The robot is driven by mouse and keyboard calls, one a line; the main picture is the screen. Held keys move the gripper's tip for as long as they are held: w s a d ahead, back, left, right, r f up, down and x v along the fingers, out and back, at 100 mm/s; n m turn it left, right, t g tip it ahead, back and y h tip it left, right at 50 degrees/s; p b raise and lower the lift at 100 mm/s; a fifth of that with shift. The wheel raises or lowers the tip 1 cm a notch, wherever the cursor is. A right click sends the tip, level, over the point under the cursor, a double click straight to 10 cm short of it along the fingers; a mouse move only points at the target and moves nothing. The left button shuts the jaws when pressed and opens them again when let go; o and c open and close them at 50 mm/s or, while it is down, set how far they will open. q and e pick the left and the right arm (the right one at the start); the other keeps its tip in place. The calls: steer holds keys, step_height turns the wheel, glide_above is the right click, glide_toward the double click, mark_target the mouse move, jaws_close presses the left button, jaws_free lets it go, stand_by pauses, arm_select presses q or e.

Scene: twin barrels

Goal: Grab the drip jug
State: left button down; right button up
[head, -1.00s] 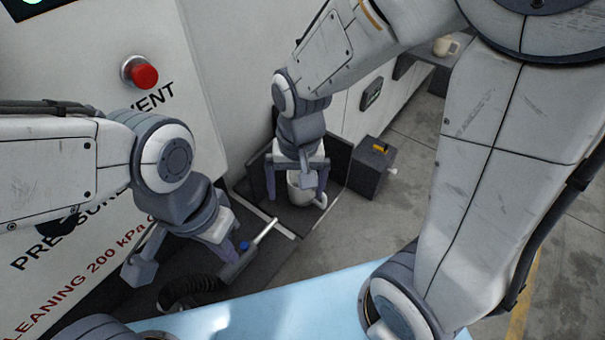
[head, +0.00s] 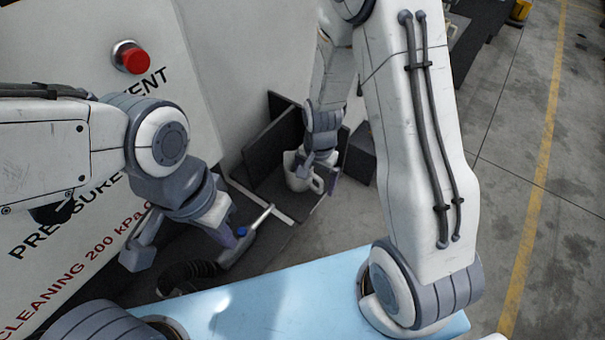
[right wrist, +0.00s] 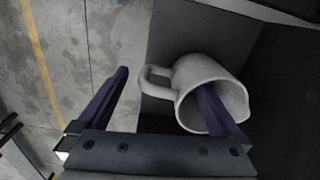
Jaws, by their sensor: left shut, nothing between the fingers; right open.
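The drip jug (head: 298,178) is a pale grey jug with a handle and a spout, standing in a dark corner bay at the machine's foot. It also shows in the right wrist view (right wrist: 217,75), handle toward the left. My right gripper (head: 318,172) is over the jug, open. In the right wrist view, the right gripper (right wrist: 163,82) has one finger reaching into the jug's mouth and the other outside, beyond the handle. My left gripper (head: 188,245) hangs by the machine front, shut and empty, away from the jug.
A nozzle with a blue part (head: 243,231) and a black hose (head: 185,277) lies near my left gripper. A red button (head: 131,58) is on the machine panel. Dark walls (head: 268,145) close the bay behind the jug. Open floor (head: 490,190) lies to the right.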

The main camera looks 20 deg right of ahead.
steer(key=shift+f, duration=1.2)
jaws_close()
steer(key=shift+w+r, duration=0.1)
